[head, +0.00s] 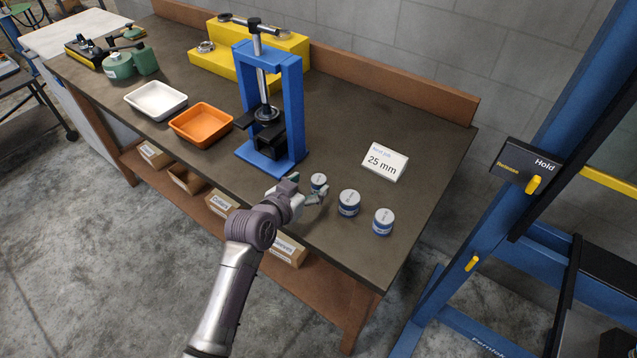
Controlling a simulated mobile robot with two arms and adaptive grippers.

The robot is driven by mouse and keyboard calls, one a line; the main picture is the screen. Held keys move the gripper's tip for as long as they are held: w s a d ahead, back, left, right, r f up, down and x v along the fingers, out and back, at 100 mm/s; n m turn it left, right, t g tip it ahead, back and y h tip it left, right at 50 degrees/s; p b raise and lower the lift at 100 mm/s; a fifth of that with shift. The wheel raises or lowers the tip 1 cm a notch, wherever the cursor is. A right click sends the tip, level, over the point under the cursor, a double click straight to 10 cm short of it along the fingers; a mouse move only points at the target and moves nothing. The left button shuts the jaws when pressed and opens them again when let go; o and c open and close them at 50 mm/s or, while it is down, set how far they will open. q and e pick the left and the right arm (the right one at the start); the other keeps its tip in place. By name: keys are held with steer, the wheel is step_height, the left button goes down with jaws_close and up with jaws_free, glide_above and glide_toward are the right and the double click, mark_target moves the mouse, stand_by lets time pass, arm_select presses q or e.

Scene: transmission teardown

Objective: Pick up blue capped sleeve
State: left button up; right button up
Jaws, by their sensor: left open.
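Three short blue sleeves with pale grey caps stand upright in a slanting row on the workbench: the left one (318,183), the middle one (349,203) and the right one (382,222). My left gripper (308,189) is open at the left end of the row, close beside the left sleeve. Its fingers partly hide the lower part of that sleeve, and I cannot tell whether they touch it. Nothing shows held in the gripper. My right gripper is not in view.
A card reading 25 mm (385,163) stands behind the sleeves. A blue press (270,110) stands behind and left of my gripper. An orange tray (203,124) and white tray (156,99) lie farther left. The bench (425,190) is bare right of the sleeves.

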mark_target(317, 180)
arm_select(q)
steer(key=x, duration=0.2)
steer(key=p+x, duration=0.1)
steer(key=x, duration=0.1)
steer(key=shift+w+d+f, duration=0.1)
steer(key=shift+w+d, duration=0.1)
steer(key=shift+d, duration=0.25)
jaws_close()
